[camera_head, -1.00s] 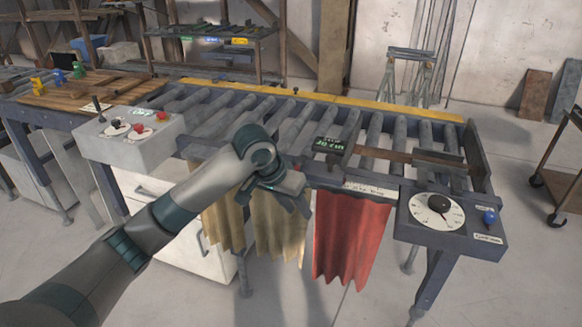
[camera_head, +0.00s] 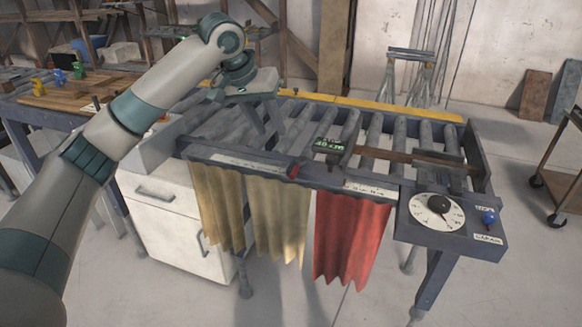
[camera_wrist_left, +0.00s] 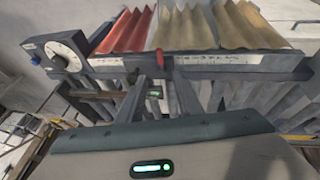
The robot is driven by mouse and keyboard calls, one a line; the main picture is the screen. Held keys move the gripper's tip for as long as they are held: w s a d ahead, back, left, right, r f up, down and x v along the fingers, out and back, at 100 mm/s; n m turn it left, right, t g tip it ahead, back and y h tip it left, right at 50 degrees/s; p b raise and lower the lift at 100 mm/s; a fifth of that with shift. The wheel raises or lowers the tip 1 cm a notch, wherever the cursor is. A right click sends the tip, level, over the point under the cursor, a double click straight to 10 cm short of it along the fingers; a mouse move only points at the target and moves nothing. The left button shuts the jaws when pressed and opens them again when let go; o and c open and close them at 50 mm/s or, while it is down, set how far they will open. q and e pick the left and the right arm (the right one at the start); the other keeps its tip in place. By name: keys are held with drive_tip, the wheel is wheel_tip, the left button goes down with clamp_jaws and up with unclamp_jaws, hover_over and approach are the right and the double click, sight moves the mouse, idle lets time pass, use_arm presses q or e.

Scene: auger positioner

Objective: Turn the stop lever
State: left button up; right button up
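A small red lever (camera_head: 293,171) sits on the front rail of the roller table, left of a dark block with a green display (camera_head: 328,145). In the left wrist view the red lever (camera_wrist_left: 158,62) stands up from the rail, beyond my fingers. My left gripper (camera_head: 266,138) is above the rollers, behind and left of the lever, fingers pointing down. In the wrist view its two fingers (camera_wrist_left: 157,92) are apart with nothing between them, and it does not touch the lever. My right gripper is not in view.
A box with a white dial (camera_head: 437,211) and blue knob (camera_head: 489,217) is at the table's right end. Tan curtains (camera_head: 277,220) and a red curtain (camera_head: 347,240) hang below the rail. A yellow strip (camera_head: 380,106) runs along the back. A flat bar (camera_head: 410,158) lies over the rollers.

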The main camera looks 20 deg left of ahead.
sight(293, 171)
use_arm(q)
drive_tip(key=shift+f, duration=0.1)
drive_tip(key=p+x, duration=0.4)
drive_tip(key=x, duration=1.3)
drive_tip(key=shift+w+d+p, duration=0.1)
drive_tip(key=shift+w+p, duration=0.05)
drive_tip(key=shift+p, duration=0.15)
clamp_jaws()
